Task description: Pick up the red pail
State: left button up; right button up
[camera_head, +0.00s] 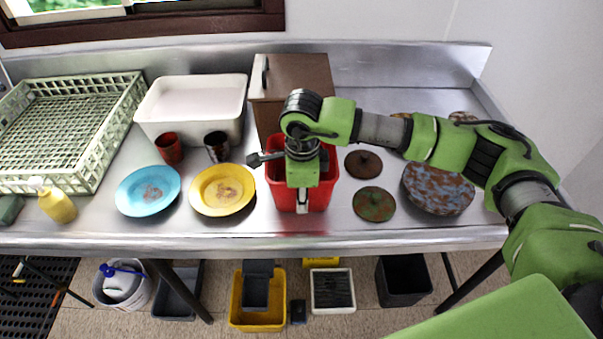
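The red pail (322,193) stands on the steel counter near its front edge, in the middle of the camera_head view. My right gripper (303,200) comes in from the right and points down over the pail, overlapping its opening and front wall. The gripper and wrist hide much of the pail's inside and rim. A dark part sticks out left of the wrist, past the pail's left rim. I cannot tell whether the fingers are open or touch the pail. My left gripper is not in view.
A yellow plate (222,190) and a blue plate (148,190) lie left of the pail. A brown box (300,72) stands close behind it. Brown and green lids (374,204) and a mottled round pot (437,188) are to the right. A white tub (192,105) is back left.

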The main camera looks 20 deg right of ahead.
jog(key=shift+f, duration=0.3)
grip_shut()
jog(key=shift+w+r, duration=0.1)
